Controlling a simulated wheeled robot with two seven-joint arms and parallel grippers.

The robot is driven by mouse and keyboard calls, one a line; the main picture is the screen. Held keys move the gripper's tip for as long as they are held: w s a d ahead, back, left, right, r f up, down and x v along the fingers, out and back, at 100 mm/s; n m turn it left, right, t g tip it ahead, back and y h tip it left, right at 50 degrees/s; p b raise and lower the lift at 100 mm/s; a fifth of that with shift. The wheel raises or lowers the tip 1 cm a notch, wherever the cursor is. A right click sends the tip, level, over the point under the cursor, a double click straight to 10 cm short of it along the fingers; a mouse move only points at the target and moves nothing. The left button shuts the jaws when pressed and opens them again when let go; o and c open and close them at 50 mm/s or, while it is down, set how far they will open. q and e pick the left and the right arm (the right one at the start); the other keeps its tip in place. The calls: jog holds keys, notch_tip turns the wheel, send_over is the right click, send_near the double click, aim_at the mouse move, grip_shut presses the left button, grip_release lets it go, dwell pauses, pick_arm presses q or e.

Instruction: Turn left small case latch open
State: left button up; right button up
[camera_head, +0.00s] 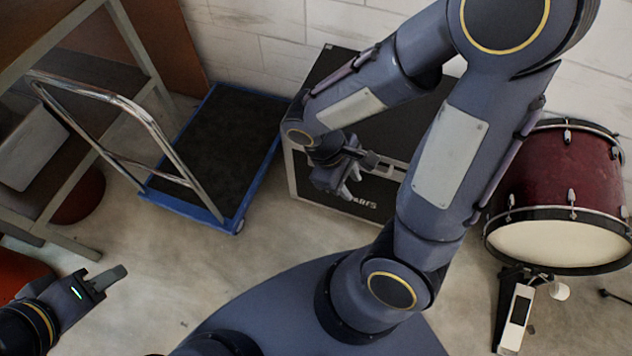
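A black case (325,65) with silver edges stands on the floor against the back wall, with white lettering low on its front. My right arm covers much of it. My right gripper (350,188) is at the case's front, left of centre, with its fingers pointing down toward the front face. I cannot tell whether it touches the case or how far its fingers are apart. The left small latch cannot be made out; the gripper and wrist cover that part of the front. My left gripper (112,277) is low at the left, far from the case, and appears empty; its finger gap is unclear.
A blue-edged flat trolley (225,135) with a chrome handle stands left of the case. A shelf (75,190) is at the far left. A dark red bass drum (560,180) with a pedal (515,320) is at the right. Floor before the case is clear.

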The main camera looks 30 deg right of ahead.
jog(key=w+a+f+n+t+h+b, duration=0.1)
jog(key=w+f+n+t+h+b, duration=0.2)
jog(key=w+f+n+t+b, duration=0.45)
jog(key=w+a+f+n+t+h+b, duration=0.15)
jog(key=f+n+h+b, duration=0.3)
jog(key=f, duration=0.65)
jog(key=w+f+n+t+h+b, duration=0.3)
jog(key=w+f+n+t+b, duration=0.3)
jog(key=f, duration=0.3)
jog(key=w+d+n+b, duration=0.1)
jog(key=w+d, duration=0.3)
jog(key=d, duration=0.2)
jog(key=shift+w+n+g, duration=0.25)
jog(key=shift+n+g, duration=0.05)
jog(key=shift+y, duration=0.25)
jog(key=shift+c, duration=0.3)
grip_shut()
